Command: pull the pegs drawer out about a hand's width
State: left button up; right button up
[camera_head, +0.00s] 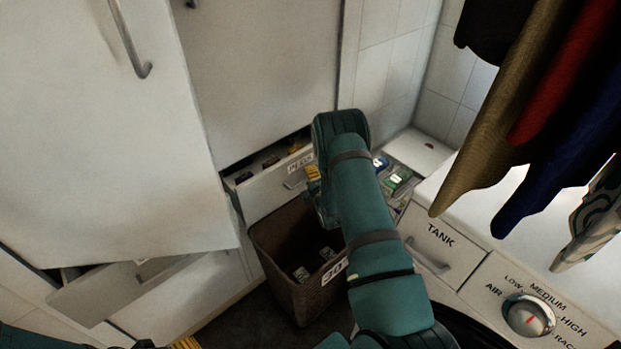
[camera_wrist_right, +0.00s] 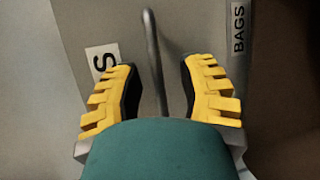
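The pegs drawer (camera_head: 268,192) is partly open in the head view, with small dark and coloured items inside and a PEGS label on its front. My right gripper (camera_head: 313,180) is at its front, mostly hidden behind my right arm. In the right wrist view, the yellow fingers of my right gripper (camera_wrist_right: 158,95) stand apart on either side of the bar handle (camera_wrist_right: 153,60), with gaps on both sides. The end of the label (camera_wrist_right: 104,60) shows beside it. Only a yellow bit of my left gripper (camera_head: 186,343) shows at the bottom edge.
A brown bin (camera_head: 290,285) with labelled contents stands below the pegs drawer. Another drawer (camera_head: 120,285) is open at the lower left, under a cabinet door (camera_head: 100,130). Clothes (camera_head: 550,100) hang at right over a machine with a TANK drawer (camera_head: 440,245). A BAGS label (camera_wrist_right: 239,30) is nearby.

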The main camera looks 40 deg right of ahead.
jog(key=shift+a, duration=0.1)
jog(key=v, duration=1.2)
dwell(0.4)
